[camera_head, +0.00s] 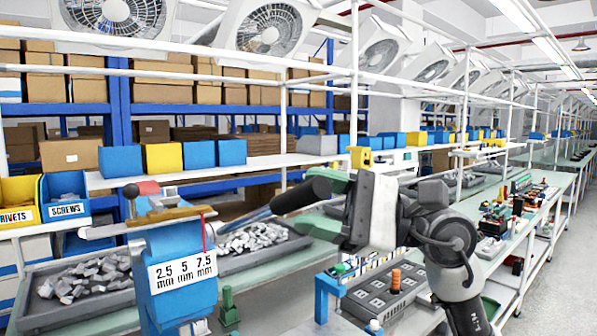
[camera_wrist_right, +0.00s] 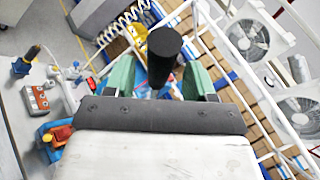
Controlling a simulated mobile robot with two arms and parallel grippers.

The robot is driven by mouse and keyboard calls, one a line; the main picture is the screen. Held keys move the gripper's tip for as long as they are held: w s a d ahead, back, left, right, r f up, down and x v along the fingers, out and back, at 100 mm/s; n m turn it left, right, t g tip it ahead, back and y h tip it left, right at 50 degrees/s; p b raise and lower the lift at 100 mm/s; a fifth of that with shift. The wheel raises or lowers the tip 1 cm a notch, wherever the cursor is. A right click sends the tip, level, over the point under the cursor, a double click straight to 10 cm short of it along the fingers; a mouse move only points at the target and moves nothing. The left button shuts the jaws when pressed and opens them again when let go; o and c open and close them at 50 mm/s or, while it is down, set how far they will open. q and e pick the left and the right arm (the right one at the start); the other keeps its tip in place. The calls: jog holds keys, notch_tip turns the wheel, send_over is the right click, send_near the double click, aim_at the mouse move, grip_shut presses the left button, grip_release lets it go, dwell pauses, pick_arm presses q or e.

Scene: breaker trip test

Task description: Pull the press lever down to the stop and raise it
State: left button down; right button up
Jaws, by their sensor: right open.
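The press (camera_head: 180,240) is a blue upright body at the left front, with a white "2.5 5 7.5 mm" label, a red pointer and a tan top plate. A grey-blue lever rod (camera_head: 250,217) runs right and slightly up from it to a thick black handle (camera_head: 300,195). My right gripper (camera_head: 326,205) is open, its green fingers at the handle's right end. In the right wrist view the black handle (camera_wrist_right: 164,52) stands between the open green fingers (camera_wrist_right: 160,78), with gaps visible on both sides. Contact cannot be told. My left gripper is not in view.
Trays of metal parts (camera_head: 80,310) lie beside and behind the press. A blue stand (camera_head: 327,295) and a grey socket box (camera_head: 385,290) with an orange knob are below my right gripper. Bins marked RIVETS (camera_head: 18,215) and SCREWS (camera_head: 65,210) stand at the left.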

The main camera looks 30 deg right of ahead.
jog(key=shift+p+x, duration=0.45)
jog(key=shift+x, duration=0.85)
jog(key=shift+f, duration=0.1)
jog(key=shift+d, duration=0.1)
grip_shut()
